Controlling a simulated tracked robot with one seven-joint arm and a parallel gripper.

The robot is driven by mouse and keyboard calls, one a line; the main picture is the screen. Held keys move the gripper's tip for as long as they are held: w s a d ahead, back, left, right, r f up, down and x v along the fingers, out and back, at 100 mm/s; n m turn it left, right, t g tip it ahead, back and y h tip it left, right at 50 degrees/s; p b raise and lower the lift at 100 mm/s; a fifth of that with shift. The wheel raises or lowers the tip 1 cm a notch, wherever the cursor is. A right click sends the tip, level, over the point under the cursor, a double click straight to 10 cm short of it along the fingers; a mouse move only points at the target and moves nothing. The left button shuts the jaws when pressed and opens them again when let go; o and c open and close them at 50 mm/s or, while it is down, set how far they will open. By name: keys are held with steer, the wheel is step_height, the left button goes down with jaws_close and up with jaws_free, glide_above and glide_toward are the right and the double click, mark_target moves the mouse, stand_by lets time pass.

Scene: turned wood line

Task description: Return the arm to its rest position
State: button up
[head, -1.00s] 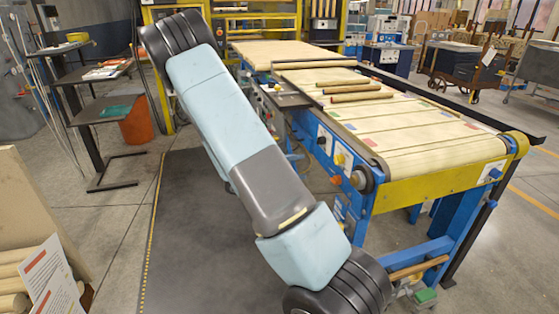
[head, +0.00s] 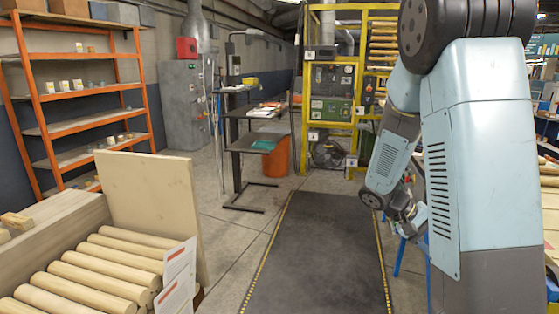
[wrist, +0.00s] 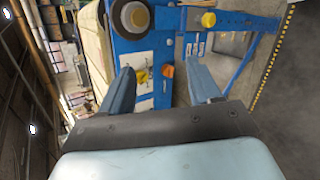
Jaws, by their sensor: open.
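My arm (head: 480,150) fills the right side of the head view, with its forearm hanging bent behind the near link. My gripper (wrist: 162,88) shows in the wrist view with its two blue-grey fingers wide apart and nothing between them. In the head view its end is low beside the conveyor, partly hidden by my arm. Beyond the fingers, the wrist view shows the blue conveyor frame (wrist: 180,20) with a yellow knob (wrist: 141,76) and an orange knob (wrist: 168,71). I cannot tell the exact gap between the fingers and the frame.
A dark floor mat (head: 315,250) with yellow edging lies clear in the middle. A crate of wooden rods (head: 95,270) with a tall board (head: 150,205) stands front left. An orange shelf (head: 85,120), a black stand (head: 240,150) and a yellow-framed machine (head: 335,100) stand behind.

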steer(key=s+a+r+n+t+y, duration=0.1)
steer(key=s+a+r+t+y, duration=0.9)
steer(key=s+a+r, duration=0.4)
steer(key=a+r, duration=0.3)
steer(key=shift+s+r+n+t, duration=0.2)
steer(key=shift+r+n+t, duration=0.1)
steer(key=shift+r, duration=0.1)
